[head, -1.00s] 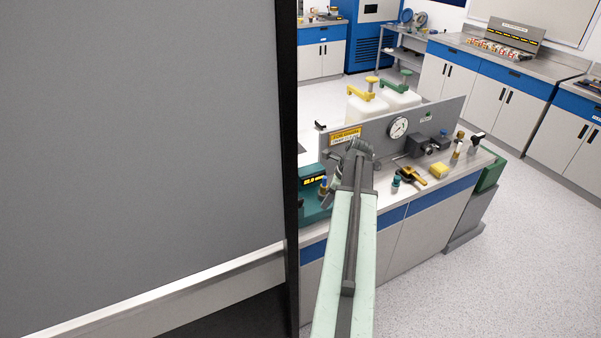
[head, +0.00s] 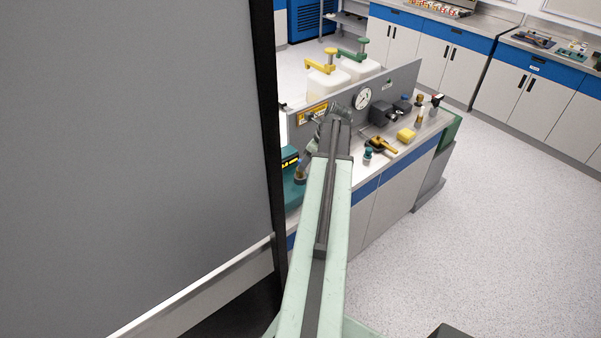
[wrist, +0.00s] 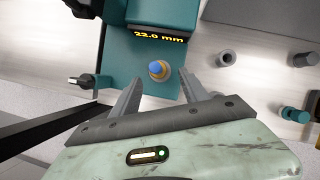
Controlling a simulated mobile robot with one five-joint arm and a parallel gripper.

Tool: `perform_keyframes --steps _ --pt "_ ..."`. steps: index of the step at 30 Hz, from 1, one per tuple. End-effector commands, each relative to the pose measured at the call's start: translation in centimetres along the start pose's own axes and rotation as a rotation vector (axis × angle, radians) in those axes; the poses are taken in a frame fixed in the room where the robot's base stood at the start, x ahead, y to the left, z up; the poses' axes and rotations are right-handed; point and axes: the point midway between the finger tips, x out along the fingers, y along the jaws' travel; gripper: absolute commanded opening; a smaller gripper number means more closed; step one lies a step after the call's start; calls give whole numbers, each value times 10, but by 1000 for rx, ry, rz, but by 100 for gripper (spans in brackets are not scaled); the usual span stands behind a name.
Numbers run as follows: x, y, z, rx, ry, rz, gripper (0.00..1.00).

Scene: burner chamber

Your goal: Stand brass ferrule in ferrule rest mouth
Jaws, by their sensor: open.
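A brass piece with a blue top (wrist: 158,70), which looks like the ferrule, stands on the teal measuring device (wrist: 128,62). The device display reads 22.0 mm. My gripper (wrist: 160,76) is open, one finger on each side of the brass piece, with gaps showing on both sides.
A teal knob (wrist: 294,114) and grey parts lie farther right on the bench. In the head view, a grey panel (head: 400,82) with a gauge (head: 362,98) stands behind. Floor at right is clear.

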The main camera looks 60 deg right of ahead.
Motion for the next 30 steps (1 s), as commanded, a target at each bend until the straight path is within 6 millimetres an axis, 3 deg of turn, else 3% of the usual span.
perform_keyframes --steps 5,14,21,23,27,30 --pt "10 2 2 -6 0 2 52" --pt "59 5 1 -12 0 4 52" --pt "58 5 4 -11 0 3 52" --pt "58 5 4 -11 0 3 38" --pt "58 6 4 -11 0 3 0" --pt "58 6 5 -12 0 3 0"
